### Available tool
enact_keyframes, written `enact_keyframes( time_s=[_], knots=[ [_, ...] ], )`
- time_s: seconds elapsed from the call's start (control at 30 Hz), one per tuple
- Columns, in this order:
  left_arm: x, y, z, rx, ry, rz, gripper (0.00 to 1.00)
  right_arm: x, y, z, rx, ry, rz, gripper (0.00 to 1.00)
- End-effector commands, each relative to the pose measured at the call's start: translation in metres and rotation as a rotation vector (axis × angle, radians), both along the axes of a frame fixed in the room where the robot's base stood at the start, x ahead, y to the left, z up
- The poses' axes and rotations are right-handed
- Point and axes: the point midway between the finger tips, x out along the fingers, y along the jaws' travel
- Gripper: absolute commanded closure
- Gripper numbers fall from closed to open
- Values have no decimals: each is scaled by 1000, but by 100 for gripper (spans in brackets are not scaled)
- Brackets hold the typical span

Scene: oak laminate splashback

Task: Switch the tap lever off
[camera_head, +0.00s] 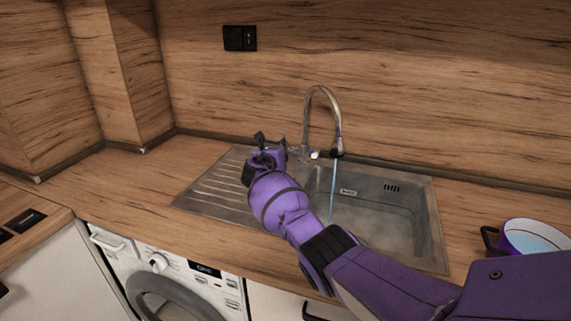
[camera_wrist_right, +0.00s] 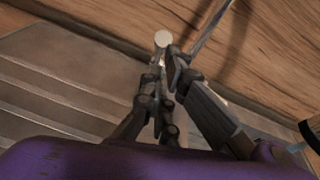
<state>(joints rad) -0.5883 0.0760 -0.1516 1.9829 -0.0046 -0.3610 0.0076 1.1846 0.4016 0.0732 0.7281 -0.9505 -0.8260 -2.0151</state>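The chrome tap (camera_head: 309,115) stands behind the sink, with a tall curved spout. A thin blue-tinted stream of water (camera_head: 333,185) falls from the spout into the basin. A small pale round end (camera_head: 314,155) shows by the tap's base; I cannot tell if it is the lever. My right gripper (camera_head: 268,142) is over the drainer, left of the tap base. In the right wrist view its fingers (camera_wrist_right: 166,70) come close together with nothing visible held. A pale round end (camera_wrist_right: 163,38) is just beyond the fingertips; contact is unclear. My left gripper is out of view.
The steel sink (camera_head: 425,215) has a ribbed drainer on the left and its basin on the right. A purple-and-white pot (camera_head: 535,238) stands on the counter at right. A wooden splashback (camera_head: 420,80) rises close behind the tap. The counter left of the drainer is clear.

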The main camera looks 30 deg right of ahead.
Motion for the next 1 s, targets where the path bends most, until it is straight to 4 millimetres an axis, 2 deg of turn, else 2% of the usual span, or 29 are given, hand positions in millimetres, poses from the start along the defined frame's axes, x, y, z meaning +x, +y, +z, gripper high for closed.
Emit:
enact_keyframes(
  time_s=[0.2, 0.4, 1.0],
  knots=[
    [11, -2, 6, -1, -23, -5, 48, 16, -7, 22, -3, -5, 2, 100],
    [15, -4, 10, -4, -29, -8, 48, 21, -12, 32, -3, -5, 4, 100],
    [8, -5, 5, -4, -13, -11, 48, 25, -17, 37, 0, -4, 3, 100]
  ],
)
